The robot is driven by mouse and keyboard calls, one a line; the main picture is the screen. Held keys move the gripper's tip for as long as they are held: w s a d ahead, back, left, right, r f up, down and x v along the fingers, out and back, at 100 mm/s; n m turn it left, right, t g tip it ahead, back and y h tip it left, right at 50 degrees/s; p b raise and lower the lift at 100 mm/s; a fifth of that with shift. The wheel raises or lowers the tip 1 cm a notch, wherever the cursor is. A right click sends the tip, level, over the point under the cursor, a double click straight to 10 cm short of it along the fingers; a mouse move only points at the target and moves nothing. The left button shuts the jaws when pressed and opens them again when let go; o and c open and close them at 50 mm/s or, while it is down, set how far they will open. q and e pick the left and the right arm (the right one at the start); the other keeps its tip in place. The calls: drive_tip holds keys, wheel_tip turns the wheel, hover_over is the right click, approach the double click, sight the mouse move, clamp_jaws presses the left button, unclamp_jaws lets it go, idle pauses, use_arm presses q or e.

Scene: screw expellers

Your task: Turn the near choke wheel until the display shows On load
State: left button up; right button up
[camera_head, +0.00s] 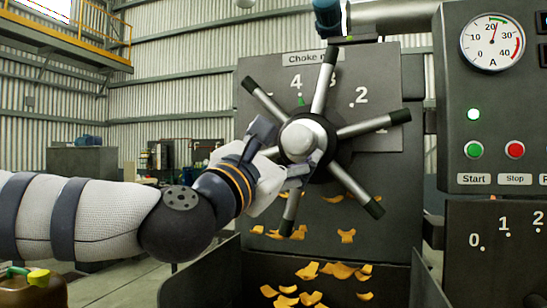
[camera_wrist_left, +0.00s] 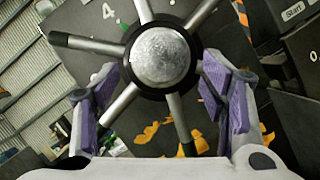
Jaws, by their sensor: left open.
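The choke wheel (camera_head: 300,139) is a silver hub with several spokes that end in black grips, on a dark panel with a dial marked 4, 3 and 2. A small green mark (camera_head: 301,101) sits below the 4. My left gripper (camera_head: 284,153) is at the wheel's lower left. Its fingers are spread either side of the hub (camera_wrist_left: 160,58) in the left wrist view, with a spoke (camera_wrist_left: 181,122) between them. I cannot tell whether the fingers touch the spokes. The display is cut off at the right edge, so its text is not readable. My right gripper is not in view.
A control box (camera_head: 490,110) stands at the right with an ammeter (camera_head: 492,42) near 20, a lit green lamp, a green Start button (camera_head: 473,150) and a red Stop button (camera_head: 515,150). Orange flakes (camera_head: 338,270) lie below the wheel. Open floor lies behind my left arm.

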use_arm(q)
drive_tip(key=v, duration=0.6)
drive_tip(key=shift+s+a+f, duration=0.1)
drive_tip(key=shift+s, duration=0.05)
